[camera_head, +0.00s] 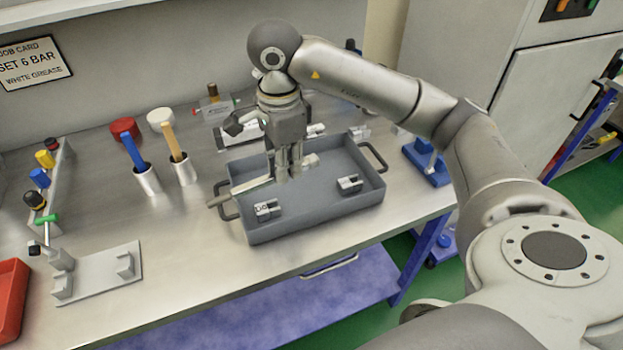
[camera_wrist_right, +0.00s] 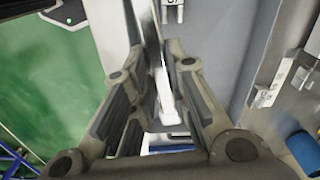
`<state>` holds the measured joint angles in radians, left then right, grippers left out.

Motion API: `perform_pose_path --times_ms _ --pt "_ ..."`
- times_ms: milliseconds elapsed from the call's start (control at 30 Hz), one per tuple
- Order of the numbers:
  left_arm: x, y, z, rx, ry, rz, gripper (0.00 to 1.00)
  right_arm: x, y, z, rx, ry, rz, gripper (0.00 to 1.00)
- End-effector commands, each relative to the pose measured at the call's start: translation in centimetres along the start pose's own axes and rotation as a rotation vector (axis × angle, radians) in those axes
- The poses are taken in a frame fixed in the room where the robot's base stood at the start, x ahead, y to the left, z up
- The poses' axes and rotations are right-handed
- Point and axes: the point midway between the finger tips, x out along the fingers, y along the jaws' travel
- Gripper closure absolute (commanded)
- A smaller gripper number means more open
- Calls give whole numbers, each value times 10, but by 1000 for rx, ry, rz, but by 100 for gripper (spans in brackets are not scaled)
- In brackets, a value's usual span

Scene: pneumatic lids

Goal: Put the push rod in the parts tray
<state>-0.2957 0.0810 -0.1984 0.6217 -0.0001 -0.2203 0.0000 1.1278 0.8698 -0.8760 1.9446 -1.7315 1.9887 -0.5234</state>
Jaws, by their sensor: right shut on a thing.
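The parts tray (camera_head: 315,216) is a grey box with side handles on the metal bench; its floor also shows in the wrist view (camera_wrist_right: 220,45). My right gripper (camera_head: 290,172) points down over the tray's back left part. It is shut on the push rod (camera_head: 242,190), a light metal rod held across the fingers, its long end reaching left over the tray's wall. In the wrist view the rod (camera_wrist_right: 161,88) shows between the fingers (camera_wrist_right: 160,105). I cannot tell whether the rod touches the tray. My left gripper is not in view.
Two small metal blocks (camera_head: 267,210) (camera_head: 349,183) lie in the tray. Left of it stand metal cups with a blue brush (camera_head: 133,150) and a tan brush (camera_head: 173,143). A grey fixture plate (camera_head: 98,275) lies front left. A blue fixture (camera_head: 427,160) is to the right.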

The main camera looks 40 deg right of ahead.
Motion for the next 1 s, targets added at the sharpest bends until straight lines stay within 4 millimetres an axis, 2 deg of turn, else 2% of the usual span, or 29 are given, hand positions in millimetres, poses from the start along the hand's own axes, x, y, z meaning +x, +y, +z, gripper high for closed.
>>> perform_pose_path --times_ms 100,267,633,800,1000 --pt "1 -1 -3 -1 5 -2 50 -3 -4 -3 97 -4 3 100" --pt "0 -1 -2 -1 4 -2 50 -1 -11 -12 157 -6 9 100" --pt "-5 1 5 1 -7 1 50 40 -64 -78 161 -7 14 100" --pt "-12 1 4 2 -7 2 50 69 -80 -97 158 -5 11 100" --pt "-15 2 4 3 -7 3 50 85 -89 -107 155 -6 7 100"
